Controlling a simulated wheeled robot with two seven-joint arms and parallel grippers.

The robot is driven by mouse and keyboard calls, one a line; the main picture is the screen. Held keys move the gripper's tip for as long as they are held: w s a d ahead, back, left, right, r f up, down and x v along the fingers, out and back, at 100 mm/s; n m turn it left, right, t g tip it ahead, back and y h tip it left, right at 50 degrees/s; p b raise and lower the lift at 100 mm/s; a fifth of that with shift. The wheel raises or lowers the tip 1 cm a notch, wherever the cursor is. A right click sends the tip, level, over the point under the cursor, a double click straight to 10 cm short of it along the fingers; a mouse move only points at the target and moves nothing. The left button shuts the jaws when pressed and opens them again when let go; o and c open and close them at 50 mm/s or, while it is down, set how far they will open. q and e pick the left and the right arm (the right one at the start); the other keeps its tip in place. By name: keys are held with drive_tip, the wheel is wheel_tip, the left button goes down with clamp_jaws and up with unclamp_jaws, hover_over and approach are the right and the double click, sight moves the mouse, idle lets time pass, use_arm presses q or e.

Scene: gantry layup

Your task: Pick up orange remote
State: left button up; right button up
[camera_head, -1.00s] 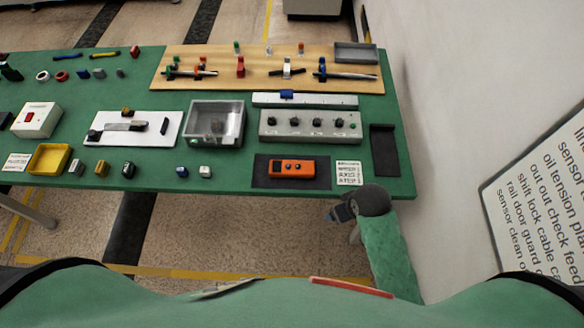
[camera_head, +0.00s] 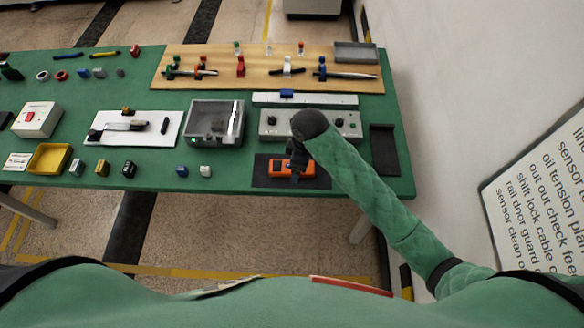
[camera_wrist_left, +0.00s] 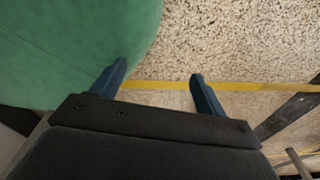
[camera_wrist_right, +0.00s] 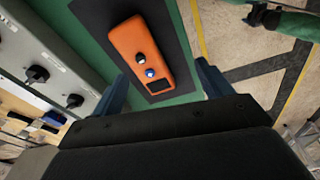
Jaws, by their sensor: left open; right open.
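The orange remote (camera_head: 283,169) lies on a dark mat (camera_head: 262,180) near the front edge of the green table. My right gripper (camera_head: 294,165) is over it in the head view and hides part of it. In the right wrist view the remote (camera_wrist_right: 141,52) shows its two knobs and a dark window, and it lies ahead of and between the open fingers of the right gripper (camera_wrist_right: 162,85). No grip on it shows. My left gripper (camera_wrist_left: 158,85) is open and empty above the floor, and is not seen in the head view.
A grey knob box (camera_head: 268,125) stands just behind the mat, partly hidden by my right arm. A clear-lidded grey box (camera_head: 198,133) is to its left. A black tray (camera_head: 384,160) lies at the right. Small blocks (camera_head: 205,171) sit along the front edge.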

drive_tip(key=shift+w+r+n+g+h, duration=0.15)
drive_tip(key=shift+w+n+h, duration=0.2)
drive_tip(key=shift+w+n, duration=0.45)
drive_tip(key=shift+w+n+g+h, duration=0.15)
drive_tip(key=shift+w+n+h, duration=0.25)
drive_tip(key=shift+w, duration=0.75)
drive_tip(key=shift+f+p, duration=0.7)
drive_tip(key=shift+f, duration=0.55)
drive_tip(key=shift+s+f+p, duration=0.15)
drive_tip(key=shift+f+p, duration=0.3)
drive_tip(key=shift+p, duration=0.15)
wheel_tip(320, 180, down, 4)
drive_tip(key=shift+s+r+p, duration=0.1)
drive_tip(key=shift+p, duration=1.05)
drive_tip(key=shift+f, duration=0.3)
use_arm(q)
drive_tip(key=s+r, duration=0.1)
drive_tip(key=r, duration=0.1)
drive_tip(key=s+r, duration=0.1)
drive_tip(key=s, duration=0.1)
drive_tip(key=shift+s+a+r, duration=0.15)
drive_tip(key=shift+a+r, duration=0.05)
drive_tip(key=shift+r, duration=0.15)
use_arm(e)
drive_tip(key=shift+c, duration=0.5)
use_arm(q)
drive_tip(key=shift+a, duration=0.1)
use_arm(e)
drive_tip(key=c, duration=1.1)
drive_tip(key=shift+c, duration=0.2)
